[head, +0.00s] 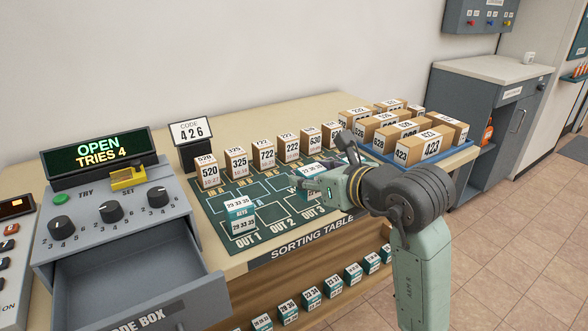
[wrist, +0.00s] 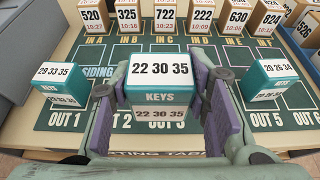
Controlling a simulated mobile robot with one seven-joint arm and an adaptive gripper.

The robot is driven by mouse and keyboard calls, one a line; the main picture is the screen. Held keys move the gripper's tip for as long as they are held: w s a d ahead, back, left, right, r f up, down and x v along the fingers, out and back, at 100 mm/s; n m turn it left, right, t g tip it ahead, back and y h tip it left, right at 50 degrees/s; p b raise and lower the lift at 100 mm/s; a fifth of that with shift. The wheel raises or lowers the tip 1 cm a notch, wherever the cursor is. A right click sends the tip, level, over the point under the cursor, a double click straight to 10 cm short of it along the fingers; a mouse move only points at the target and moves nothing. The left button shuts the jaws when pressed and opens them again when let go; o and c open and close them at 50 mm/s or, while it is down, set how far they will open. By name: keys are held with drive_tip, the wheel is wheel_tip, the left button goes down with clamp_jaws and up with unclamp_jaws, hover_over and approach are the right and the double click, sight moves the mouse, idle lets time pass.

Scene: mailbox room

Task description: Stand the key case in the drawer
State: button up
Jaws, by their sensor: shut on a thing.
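My gripper (head: 322,182) is over the sorting table mat, with its two purple-padded fingers also showing in the wrist view (wrist: 163,100). It is shut on a teal and white key case (wrist: 160,70) marked 22 30 35, which is upright between the fingers. In the head view the case (head: 311,170) is partly hidden by my gripper. I cannot tell how far it is above the mat. The grey drawer (head: 130,262) of the code box stands pulled open at the lower left, and its visible floor is empty.
Key cases stand at left on OUT 1 (wrist: 62,83) and at right (wrist: 269,78). A row of numbered cartons (head: 265,154) lines the mat's back. The code box display (head: 98,148) reads OPEN, TRIES 4. More key cases fill a lower shelf.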

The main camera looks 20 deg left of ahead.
drive_tip(key=w+a+p, duration=0.1)
drive_tip(key=w, duration=0.3)
drive_tip(key=w+a+f+p, duration=0.1)
drive_tip(key=w+a, duration=0.1)
drive_tip(key=w, duration=0.3)
drive_tip(key=w+a+p, duration=0.1)
drive_tip(key=w+a, duration=0.1)
drive_tip(key=w, duration=0.3)
drive_tip(key=shift+a+f+p, duration=0.15)
drive_tip(key=shift+a+p, duration=0.1)
drive_tip(key=shift+p, duration=0.15)
wheel_tip(320, 180, down, 3)
drive_tip(key=shift+w+a+f+p, duration=0.1)
drive_tip(key=shift+w+p, duration=0.05)
drive_tip(key=shift+p, duration=0.45)
drive_tip(key=shift+f, duration=0.2)
drive_tip(key=shift+f, duration=0.15)
drive_tip(key=shift+f, duration=0.15)
drive_tip(key=o, duration=0.9)
